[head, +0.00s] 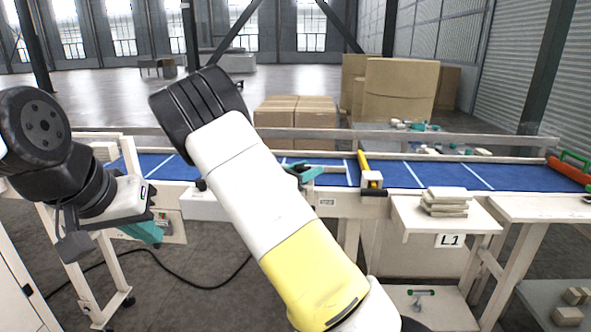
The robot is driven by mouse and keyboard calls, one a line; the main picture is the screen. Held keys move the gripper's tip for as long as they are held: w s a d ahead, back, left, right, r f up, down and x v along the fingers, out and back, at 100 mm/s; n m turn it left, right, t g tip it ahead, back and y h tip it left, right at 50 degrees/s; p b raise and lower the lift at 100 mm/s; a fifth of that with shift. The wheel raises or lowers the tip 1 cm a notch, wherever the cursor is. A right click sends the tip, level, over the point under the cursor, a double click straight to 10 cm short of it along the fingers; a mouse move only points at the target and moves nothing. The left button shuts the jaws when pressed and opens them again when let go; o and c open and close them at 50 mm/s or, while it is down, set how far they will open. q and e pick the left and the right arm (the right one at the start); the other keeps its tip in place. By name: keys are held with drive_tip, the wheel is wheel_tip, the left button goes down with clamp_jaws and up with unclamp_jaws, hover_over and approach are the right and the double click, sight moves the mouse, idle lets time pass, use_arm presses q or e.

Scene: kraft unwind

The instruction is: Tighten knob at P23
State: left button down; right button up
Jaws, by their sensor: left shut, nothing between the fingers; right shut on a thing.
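My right arm crosses the middle of the head view and hides most of its own gripper. Teal fingers of my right gripper (306,173) show just right of the arm, at the conveyor's near rail. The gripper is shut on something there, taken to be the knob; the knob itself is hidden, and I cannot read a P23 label. A small label plate (327,202) is on the rail just right of the fingers, too small to read. My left gripper (146,232) is shut and empty, with teal fingers low in front of the conveyor frame at left.
The blue conveyor belt (405,174) runs across the view. A shelf marked L1 (450,240) carries a stack of pale slabs (447,202). Cardboard boxes (295,112) stand behind. A dark cable lies on the floor.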

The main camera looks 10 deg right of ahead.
drive_tip(key=m+g+h, duration=0.1)
drive_tip(key=m+g, duration=0.1)
drive_tip(key=g, duration=0.1)
drive_tip(key=m+g+h, duration=0.1)
drive_tip(key=m+g, duration=0.1)
drive_tip(key=g, duration=0.1)
drive_tip(key=s+m+g+h, duration=0.1)
drive_tip(key=m+g, duration=0.1)
drive_tip(key=g, duration=0.1)
drive_tip(key=shift+d, duration=0.2)
drive_tip(key=m+g, duration=0.2)
drive_tip(key=g, duration=0.1)
drive_tip(key=m+g, duration=0.1)
drive_tip(key=g, duration=0.1)
drive_tip(key=shift+s+m+y, duration=0.3)
drive_tip(key=shift+s, duration=0.05)
drive_tip(key=shift+o, duration=0.2)
drive_tip(key=shift+s+a+r+m+g+y, duration=0.1)
drive_tip(key=shift+m+g+y, duration=0.15)
drive_tip(key=shift+m+g, duration=0.45)
drive_tip(key=shift+s+r+m+g+y, duration=0.1)
drive_tip(key=shift+m+g+y, duration=0.25)
drive_tip(key=shift+g, duration=0.95)
drive_tip(key=shift+c, duration=0.2)
drive_tip(key=o, duration=1.4)
drive_tip(key=shift+f, duration=0.1)
drive_tip(key=shift+s, duration=0.1)
